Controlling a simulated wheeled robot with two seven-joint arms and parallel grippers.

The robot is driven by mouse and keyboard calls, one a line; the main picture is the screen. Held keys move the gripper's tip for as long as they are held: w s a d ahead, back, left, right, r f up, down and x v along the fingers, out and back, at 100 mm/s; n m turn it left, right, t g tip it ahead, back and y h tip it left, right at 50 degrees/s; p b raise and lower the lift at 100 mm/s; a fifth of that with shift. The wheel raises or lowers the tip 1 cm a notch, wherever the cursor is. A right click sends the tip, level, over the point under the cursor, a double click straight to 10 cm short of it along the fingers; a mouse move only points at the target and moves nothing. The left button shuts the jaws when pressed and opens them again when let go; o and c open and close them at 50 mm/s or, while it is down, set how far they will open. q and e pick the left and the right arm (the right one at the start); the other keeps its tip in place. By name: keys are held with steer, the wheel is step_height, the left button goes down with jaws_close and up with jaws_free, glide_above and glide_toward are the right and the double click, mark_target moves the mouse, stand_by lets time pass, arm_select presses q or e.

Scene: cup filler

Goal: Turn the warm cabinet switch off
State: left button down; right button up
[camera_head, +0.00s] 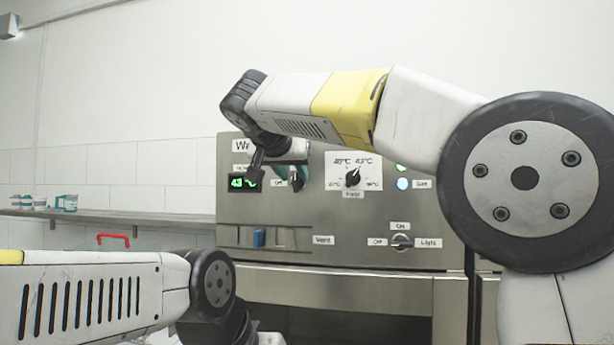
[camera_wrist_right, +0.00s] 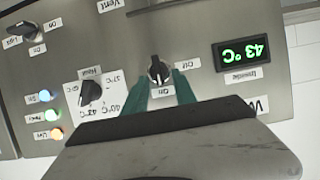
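The warm cabinet (camera_head: 345,262) has a steel front panel. Its switch (camera_wrist_right: 158,70) is a dark knob between labels reading Off and On in the right wrist view. The knob's pale mark points toward the On label (camera_wrist_right: 163,90). In the head view the switch (camera_head: 297,180) is partly hidden by my right gripper (camera_head: 288,174). My right gripper's green fingers (camera_wrist_right: 161,84) are apart, one on each side of the knob, with visible gaps to it. I cannot tell how deep they reach. My left arm is low at the left; its gripper is out of frame.
A green display (camera_wrist_right: 245,52) reads 43 °C beside the switch. A heater dial (camera_head: 353,177), a light knob (camera_head: 401,242) and a blue vent slider (camera_head: 259,238) share the panel. A shelf (camera_head: 110,214) with small containers and a red handle (camera_head: 114,237) are at the left.

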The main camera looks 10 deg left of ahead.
steer(key=shift+w+f, duration=0.25)
steer(key=shift+w, duration=0.4)
jaws_close()
